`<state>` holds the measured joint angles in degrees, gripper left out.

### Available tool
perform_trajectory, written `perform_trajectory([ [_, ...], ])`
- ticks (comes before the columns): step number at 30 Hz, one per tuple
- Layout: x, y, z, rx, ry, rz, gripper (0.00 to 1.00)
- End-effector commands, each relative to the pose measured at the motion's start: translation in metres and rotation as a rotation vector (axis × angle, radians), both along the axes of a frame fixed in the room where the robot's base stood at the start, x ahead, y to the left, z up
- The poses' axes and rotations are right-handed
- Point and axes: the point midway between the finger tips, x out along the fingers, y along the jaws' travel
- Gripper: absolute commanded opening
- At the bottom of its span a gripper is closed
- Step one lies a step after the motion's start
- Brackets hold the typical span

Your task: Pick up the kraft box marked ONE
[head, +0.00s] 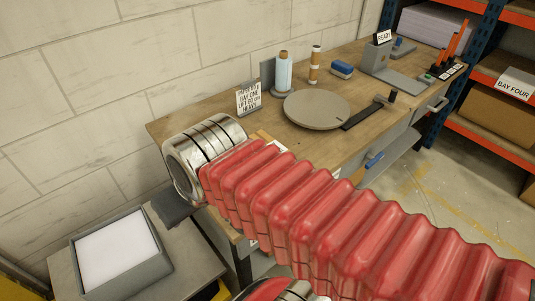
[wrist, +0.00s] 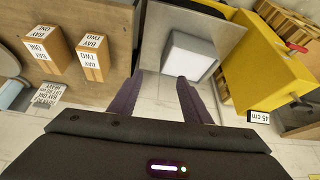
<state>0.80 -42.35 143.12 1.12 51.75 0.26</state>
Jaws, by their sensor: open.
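The kraft box marked ONE (wrist: 62,62) stands on the wooden bench at the upper left of the wrist view, with white BAY ONE labels. A second kraft box marked TWO (wrist: 92,72) stands just right of it, a small gap between them. My gripper (wrist: 160,76) is open and empty, its two dark fingers apart. Both boxes lie left of the fingers, and neither is between them. In the head view my red arm hides most of the boxes.
A grey tray (wrist: 218,44) of white paper stands on a lower surface beyond the fingers.

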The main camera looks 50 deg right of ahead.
Motion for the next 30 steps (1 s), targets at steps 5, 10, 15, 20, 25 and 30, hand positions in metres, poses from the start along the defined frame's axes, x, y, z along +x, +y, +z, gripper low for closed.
perform_trajectory([
  [5, 0.003, -0.007, -0.016, 0.105, 0.068, -0.121, 0.57],
  [10, 0.011, -0.012, -0.038, 0.289, 0.160, -0.324, 0.69],
  [15, 0.023, -0.021, -0.056, 0.501, 0.239, -0.554, 0.73],
  [20, 0.038, -0.036, -0.070, 0.706, 0.288, -0.776, 0.73],
  [25, 0.055, -0.061, -0.080, 0.934, 0.317, -1.012, 0.73],
  [30, 0.073, -0.097, -0.089, 1.172, 0.319, -1.248, 0.73],
])
